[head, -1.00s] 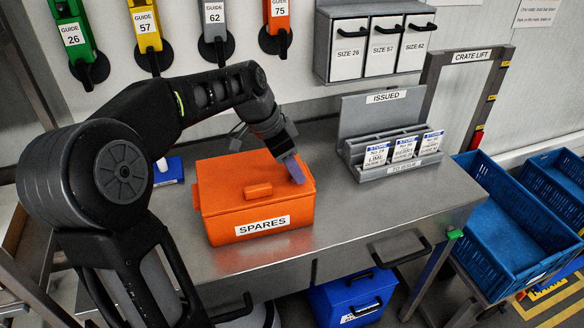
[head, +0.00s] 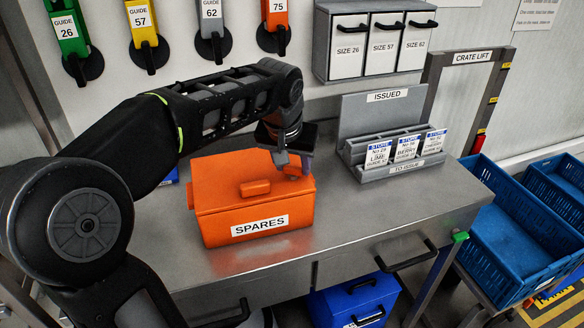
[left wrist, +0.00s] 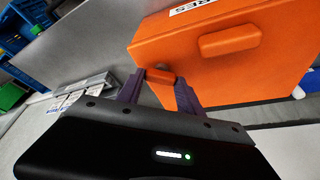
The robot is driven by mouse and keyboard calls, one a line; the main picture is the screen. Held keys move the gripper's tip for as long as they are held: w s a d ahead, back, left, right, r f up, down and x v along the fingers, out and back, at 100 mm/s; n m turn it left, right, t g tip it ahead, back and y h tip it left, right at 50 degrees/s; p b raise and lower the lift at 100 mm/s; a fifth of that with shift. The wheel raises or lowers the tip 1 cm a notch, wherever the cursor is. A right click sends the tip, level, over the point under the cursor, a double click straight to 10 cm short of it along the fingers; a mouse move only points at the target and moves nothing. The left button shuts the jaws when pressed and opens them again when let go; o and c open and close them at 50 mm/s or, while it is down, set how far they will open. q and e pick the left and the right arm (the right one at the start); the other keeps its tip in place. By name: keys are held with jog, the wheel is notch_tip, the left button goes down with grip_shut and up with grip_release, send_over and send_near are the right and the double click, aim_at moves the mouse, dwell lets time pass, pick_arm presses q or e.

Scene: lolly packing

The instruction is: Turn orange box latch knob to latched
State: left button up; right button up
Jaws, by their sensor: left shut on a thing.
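The orange box (head: 222,212) labelled SPARES stands on the steel bench with its lid down. A raised handle (head: 255,188) sits on the middle of the lid. My right gripper is in no view.
The grey ISSUED rack (head: 385,172) with several cards stands to the right of the box. Blue crates (head: 515,235) are beyond the bench's right end. Coloured guide holders (head: 150,50) hang on the wall behind. The bench front right of the box is clear.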

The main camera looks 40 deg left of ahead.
pick_arm(q)
jog(key=n, duration=0.1)
jog(key=n+y+b, duration=0.1)
jog(key=n, duration=0.1)
jog(key=shift+w+d+f+n+g, duration=0.1)
jog(key=shift+d+n+g, duration=0.05)
jog(key=shift+n+g, duration=0.2)
jog(key=shift+n+g+y+b, duration=0.45)
jog(key=shift+n+y, duration=0.05)
jog(key=shift+n, duration=0.95)
jog(key=o, duration=1.4)
